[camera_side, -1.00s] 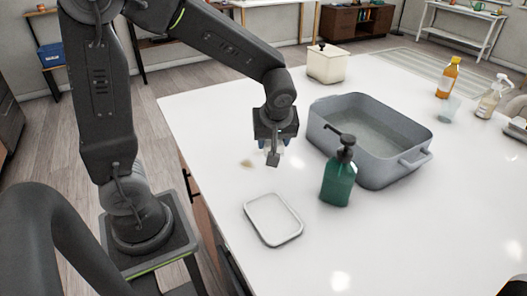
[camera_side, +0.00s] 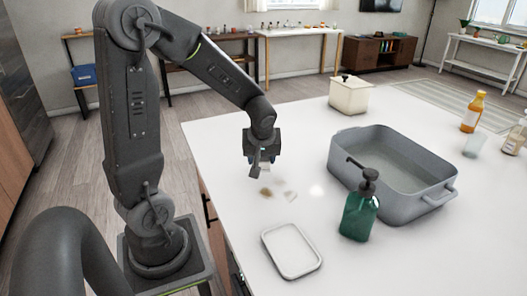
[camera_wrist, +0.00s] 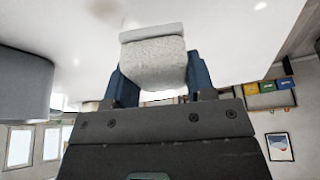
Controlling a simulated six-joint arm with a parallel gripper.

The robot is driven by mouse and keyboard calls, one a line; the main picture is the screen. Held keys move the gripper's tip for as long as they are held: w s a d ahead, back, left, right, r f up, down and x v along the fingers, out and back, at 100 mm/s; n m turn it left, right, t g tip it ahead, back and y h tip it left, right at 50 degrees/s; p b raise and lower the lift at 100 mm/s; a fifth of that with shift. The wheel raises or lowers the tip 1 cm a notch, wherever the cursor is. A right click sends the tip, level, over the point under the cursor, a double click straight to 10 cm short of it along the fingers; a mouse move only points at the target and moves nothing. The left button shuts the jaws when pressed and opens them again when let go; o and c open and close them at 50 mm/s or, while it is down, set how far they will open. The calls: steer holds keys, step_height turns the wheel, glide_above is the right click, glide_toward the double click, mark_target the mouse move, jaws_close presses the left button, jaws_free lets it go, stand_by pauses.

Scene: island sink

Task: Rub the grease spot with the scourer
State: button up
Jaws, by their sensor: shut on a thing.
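My gripper (camera_side: 261,168) is raised above the white island top (camera_side: 310,215), shut on the scourer. The scourer shows in the wrist view as a pale speckled block (camera_wrist: 154,65) with a lighter grey strip along its far edge, between two blue-grey fingers. In the side view it is small and mostly hidden by the gripper. A small brownish grease spot (camera_side: 265,192) lies on the counter just below my gripper, apart from it. A second, paler tan mark (camera_side: 290,196) lies right of it; I cannot tell exactly what it is.
A grey basin (camera_side: 395,165) stands to the right. A green pump bottle (camera_side: 359,211) stands before it, and a white-rimmed tray (camera_side: 291,250) lies nearer the front. A cream canister (camera_side: 350,95) stands at the back. Bottles stand at far right.

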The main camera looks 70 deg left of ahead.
mark_target(291, 201)
step_height(291, 201, down, 5)
steer(key=shift+f, duration=0.1)
steer(key=shift+d+f, duration=0.15)
steer(key=shift+d, duration=1.05)
steer(key=shift+c, duration=0.3)
steer(key=shift+d, duration=4.85)
steer(key=shift+w, duration=0.8)
steer(key=shift+a, duration=6.1)
steer(key=shift+w+r, duration=0.2)
steer(key=shift+w, duration=0.55)
steer(key=shift+d+f, duration=0.2)
steer(key=shift+d, duration=5.85)
step_height(291, 201, up, 8)
steer(key=shift+r, duration=0.15)
